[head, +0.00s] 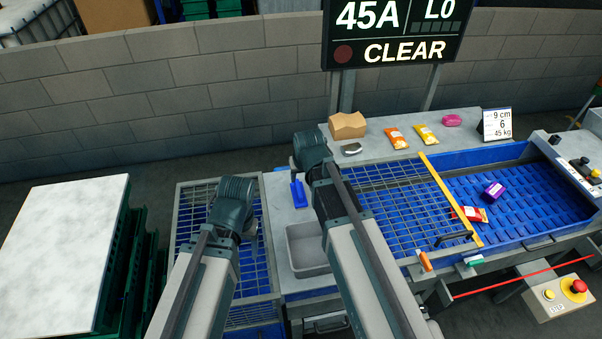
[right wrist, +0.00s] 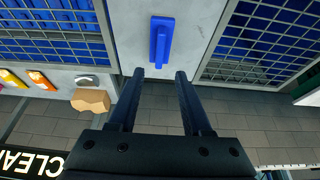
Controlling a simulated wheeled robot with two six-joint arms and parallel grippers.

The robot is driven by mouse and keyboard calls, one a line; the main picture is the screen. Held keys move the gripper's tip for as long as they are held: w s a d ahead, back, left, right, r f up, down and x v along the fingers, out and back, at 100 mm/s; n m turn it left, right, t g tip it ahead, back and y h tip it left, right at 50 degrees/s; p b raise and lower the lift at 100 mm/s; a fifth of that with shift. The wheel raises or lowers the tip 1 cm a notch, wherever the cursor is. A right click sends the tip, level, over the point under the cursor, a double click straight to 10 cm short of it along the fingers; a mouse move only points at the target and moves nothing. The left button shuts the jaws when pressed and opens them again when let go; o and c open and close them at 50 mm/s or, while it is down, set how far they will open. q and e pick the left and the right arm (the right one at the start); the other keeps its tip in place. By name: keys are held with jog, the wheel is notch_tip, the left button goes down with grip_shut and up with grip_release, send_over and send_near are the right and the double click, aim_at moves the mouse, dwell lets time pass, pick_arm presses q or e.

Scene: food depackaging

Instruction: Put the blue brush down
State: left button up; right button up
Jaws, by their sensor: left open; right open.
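The blue brush (head: 299,194) lies on the grey counter (head: 281,213) between two mesh-covered areas. In the right wrist view, the brush (right wrist: 161,42) lies flat just beyond my open fingertips, with its narrow end toward them. My right gripper (right wrist: 159,74) is open and empty, apart from the brush. In the head view, my right gripper (head: 296,165) is close to the brush, partly hidden by its own wrist. My left gripper (head: 253,238) is above the left mesh, open, mostly hidden behind its wrist; I see nothing in it.
A grey bin (head: 306,256) is set in the counter below the brush. The blue conveyor (head: 540,190) at the right carries a purple pack (head: 493,193) and a red pack (head: 474,214).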

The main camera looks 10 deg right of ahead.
jog(key=s+a+n+g, duration=0.1)
jog(key=s+a, duration=0.3)
jog(key=s, duration=0.6)
jog(key=s+a+f+n+g+h, duration=0.1)
jog(key=s+a+g, duration=0.3)
jog(key=s, duration=0.6)
jog(key=shift+s+f+n, duration=0.25)
jog(key=shift+f+n, duration=0.05)
jog(key=shift+n, duration=0.5)
